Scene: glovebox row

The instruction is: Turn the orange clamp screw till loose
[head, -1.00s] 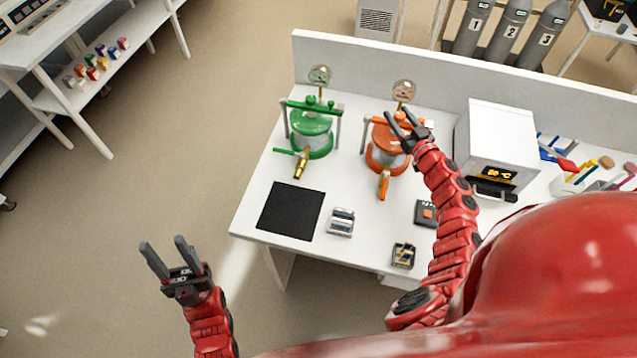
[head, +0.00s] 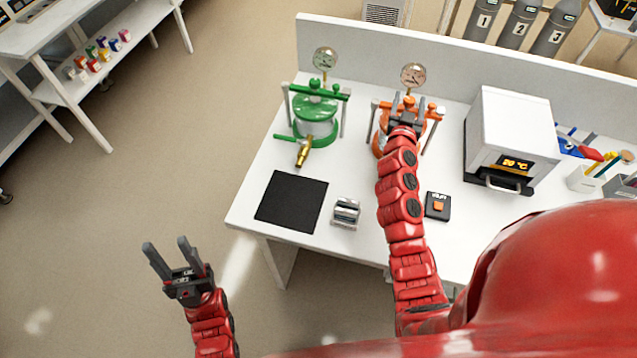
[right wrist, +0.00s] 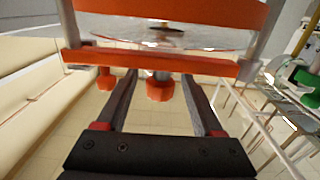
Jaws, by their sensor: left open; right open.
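The orange clamp screw (right wrist: 160,88) has a knob that shows between the two fingers of my right gripper (right wrist: 160,80) in the right wrist view. The fingers are open, one on each side of the knob; I cannot tell whether they touch it. The orange clamp bar (right wrist: 110,60) runs across just beyond. In the head view my right gripper (head: 408,112) is at the top of the orange vessel (head: 379,143), below its round gauge (head: 413,76), and hides part of the clamp. My left gripper (head: 166,244) is open and empty over the floor, left of the bench.
A green vessel (head: 315,110) with a brass valve stands left of the orange one. A black mat (head: 291,201), a small metal block (head: 345,212) and a black box with an orange button (head: 437,206) lie in front. A white oven (head: 510,130) stands to the right.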

